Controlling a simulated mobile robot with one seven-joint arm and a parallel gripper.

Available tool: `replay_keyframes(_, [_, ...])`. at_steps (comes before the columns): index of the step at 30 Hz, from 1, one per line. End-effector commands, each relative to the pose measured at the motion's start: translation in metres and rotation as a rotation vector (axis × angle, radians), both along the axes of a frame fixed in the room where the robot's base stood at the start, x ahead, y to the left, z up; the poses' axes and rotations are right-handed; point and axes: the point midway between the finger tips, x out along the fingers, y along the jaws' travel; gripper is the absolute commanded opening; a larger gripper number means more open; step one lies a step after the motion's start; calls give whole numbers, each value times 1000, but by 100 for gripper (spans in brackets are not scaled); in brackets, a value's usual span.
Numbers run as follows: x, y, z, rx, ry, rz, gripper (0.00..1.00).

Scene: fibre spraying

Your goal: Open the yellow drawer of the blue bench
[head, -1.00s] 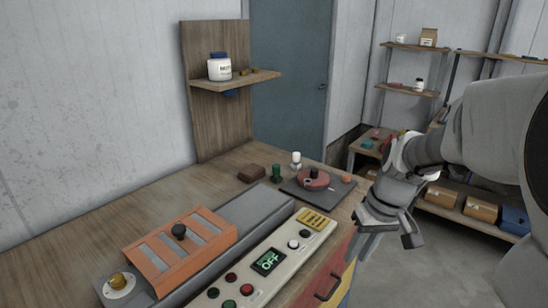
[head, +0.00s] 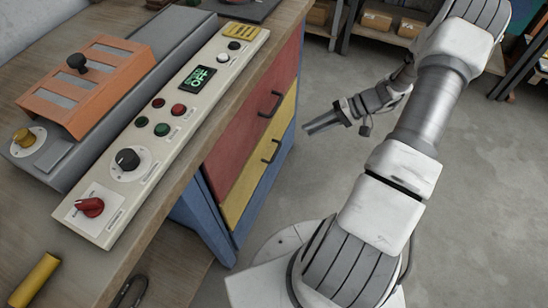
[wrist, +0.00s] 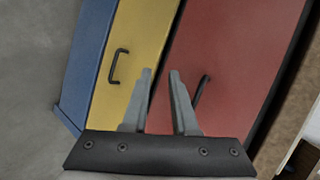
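The blue bench (head: 204,220) has a yellow drawer (head: 246,190) below a red drawer (head: 243,147). The yellow drawer looks closed, and its dark handle (head: 271,151) is in clear view. My gripper (head: 306,130) is in the air to the right of the drawer fronts, fingers pointing toward them, touching nothing. In the wrist view, the fingers (wrist: 160,72) are apart with nothing between them. The yellow drawer's handle (wrist: 117,66) lies left of the fingers there. The red drawer's handle (wrist: 202,88) is partly hidden behind the right finger.
The bench top carries a control panel (head: 141,152) with buttons and knobs, and an orange slotted cover (head: 70,99). A yellow cylinder (head: 35,279) lies at the lower left. Shelves with boxes (head: 376,19) stand behind. The floor (head: 470,190) right of my arm is clear.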

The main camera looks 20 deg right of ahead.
Motion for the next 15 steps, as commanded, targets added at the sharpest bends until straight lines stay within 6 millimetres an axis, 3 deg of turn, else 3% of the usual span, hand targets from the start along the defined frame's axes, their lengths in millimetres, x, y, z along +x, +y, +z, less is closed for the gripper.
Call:
replay_keyframes(1, [-3,-6,-25,39,-10,-37,27])
replay_keyframes(3, [-5,-11,-48,87,-32,-83,27])
replay_keyframes(15, [-21,-39,-166,297,-178,-369,27])
